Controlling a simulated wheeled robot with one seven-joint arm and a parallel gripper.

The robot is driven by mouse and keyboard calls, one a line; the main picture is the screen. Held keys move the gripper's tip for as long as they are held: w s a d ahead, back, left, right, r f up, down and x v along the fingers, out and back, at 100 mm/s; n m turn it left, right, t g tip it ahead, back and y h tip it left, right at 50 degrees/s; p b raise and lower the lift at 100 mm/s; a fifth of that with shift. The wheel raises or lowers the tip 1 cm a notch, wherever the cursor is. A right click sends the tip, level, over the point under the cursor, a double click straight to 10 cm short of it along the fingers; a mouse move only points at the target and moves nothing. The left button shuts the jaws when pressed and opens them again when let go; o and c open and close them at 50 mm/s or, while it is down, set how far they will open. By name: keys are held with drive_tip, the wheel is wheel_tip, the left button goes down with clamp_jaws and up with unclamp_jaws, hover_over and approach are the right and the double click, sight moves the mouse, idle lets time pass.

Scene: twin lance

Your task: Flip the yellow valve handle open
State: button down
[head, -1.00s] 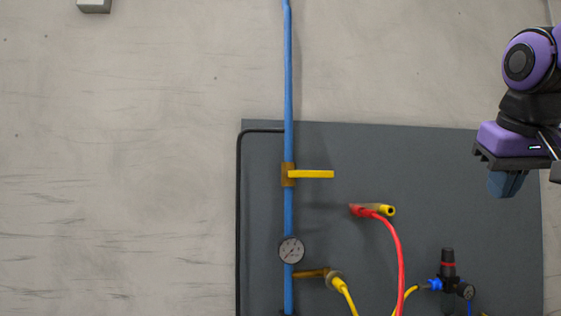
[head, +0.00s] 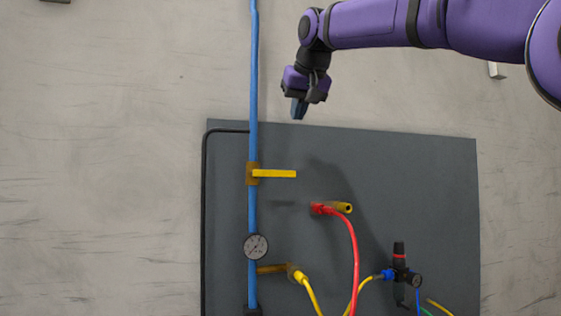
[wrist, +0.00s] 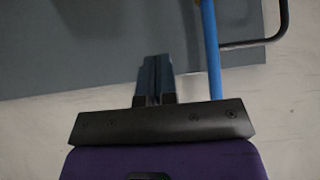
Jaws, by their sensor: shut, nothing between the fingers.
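The yellow valve handle (head: 274,174) sticks out level to the right from a brass valve body (head: 253,174) on the vertical blue pipe (head: 254,85). My gripper (head: 298,108) points down, up and to the right of the handle, apart from it, near the top edge of the grey panel. In the wrist view my gripper's two dark fingers (wrist: 155,75) are together with nothing between them. The blue pipe (wrist: 211,50) passes to their right there. The handle cannot be made out in the wrist view.
The grey panel (head: 420,190) carries a pressure gauge (head: 256,247), a red hose (head: 352,245) on a brass port, a yellow hose (head: 309,291) and a regulator (head: 399,258). A black tube (head: 204,220) runs along the panel's left side. The space between my gripper and the handle is clear.

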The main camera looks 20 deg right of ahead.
hover_over(274, 173)
drive_tip(key=d, duration=0.3)
wheel_tip(274, 173, down, 7)
drive_tip(key=shift+s+d+f, duration=0.1)
drive_tip(key=shift+s+f, duration=0.15)
drive_tip(key=shift+f, duration=0.8)
drive_tip(key=shift+s+d+f, duration=0.1)
drive_tip(key=shift+s+f, duration=0.15)
drive_tip(key=shift+f, duration=0.75)
drive_tip(key=shift+f, duration=0.1)
